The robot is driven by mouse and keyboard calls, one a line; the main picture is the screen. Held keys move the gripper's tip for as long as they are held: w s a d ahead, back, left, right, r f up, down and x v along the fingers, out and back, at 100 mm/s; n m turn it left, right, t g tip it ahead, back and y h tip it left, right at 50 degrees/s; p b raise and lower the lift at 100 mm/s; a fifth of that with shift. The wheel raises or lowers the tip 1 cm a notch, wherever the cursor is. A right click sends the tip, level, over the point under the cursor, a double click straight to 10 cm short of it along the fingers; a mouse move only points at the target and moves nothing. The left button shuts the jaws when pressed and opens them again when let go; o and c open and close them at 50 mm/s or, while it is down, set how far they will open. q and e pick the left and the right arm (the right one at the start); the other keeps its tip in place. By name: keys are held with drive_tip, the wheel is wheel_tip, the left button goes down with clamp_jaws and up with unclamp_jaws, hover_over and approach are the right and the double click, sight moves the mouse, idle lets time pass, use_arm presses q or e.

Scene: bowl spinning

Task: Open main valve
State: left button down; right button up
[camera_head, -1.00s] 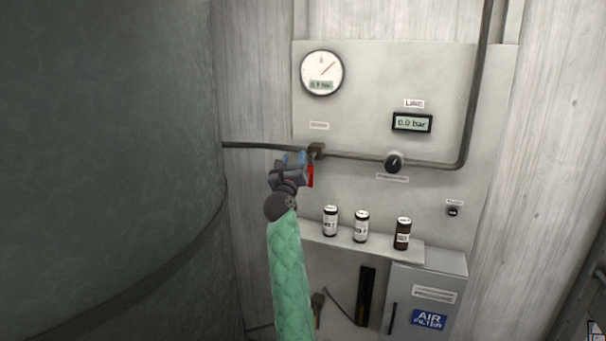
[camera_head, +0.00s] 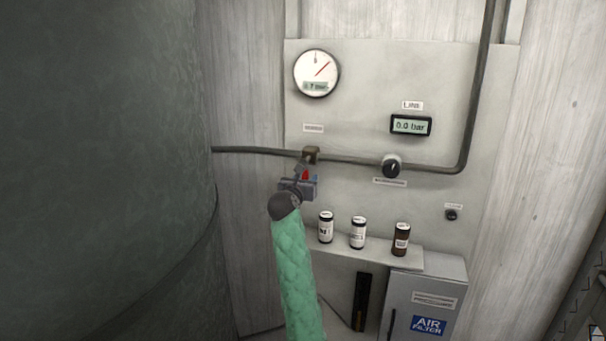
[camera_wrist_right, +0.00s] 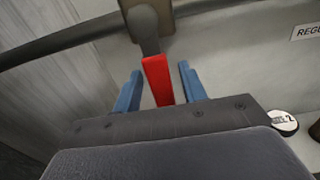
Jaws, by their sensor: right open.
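The main valve (camera_head: 311,154) is a brown block on the dark pipe, and it also shows at the top of the right wrist view (camera_wrist_right: 146,20). Its red handle (camera_wrist_right: 158,82) hangs down from it; in the head view the handle (camera_head: 305,175) is partly hidden by my gripper. My right gripper (camera_head: 304,180) is open just below the valve. In the wrist view its blue fingers (camera_wrist_right: 160,88) stand on either side of the red handle, with a gap showing on both sides. My left gripper is not in view.
A round gauge (camera_head: 316,73) and a line display (camera_head: 410,125) reading 0.0 bar are on the panel. A black regulator knob (camera_head: 391,167) sits on the pipe to the right. Several small cans, one being a brown can (camera_head: 401,240), stand on a shelf (camera_head: 375,256) below. A large dark tank (camera_head: 100,130) fills the left.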

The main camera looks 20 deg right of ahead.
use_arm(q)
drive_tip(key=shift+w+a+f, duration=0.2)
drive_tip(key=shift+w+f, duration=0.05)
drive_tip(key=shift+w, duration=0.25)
use_arm(e)
drive_tip(key=shift+w+d, duration=0.35)
drive_tip(key=shift+w, duration=0.1)
drive_tip(key=shift+s+r, duration=0.1)
clamp_jaws()
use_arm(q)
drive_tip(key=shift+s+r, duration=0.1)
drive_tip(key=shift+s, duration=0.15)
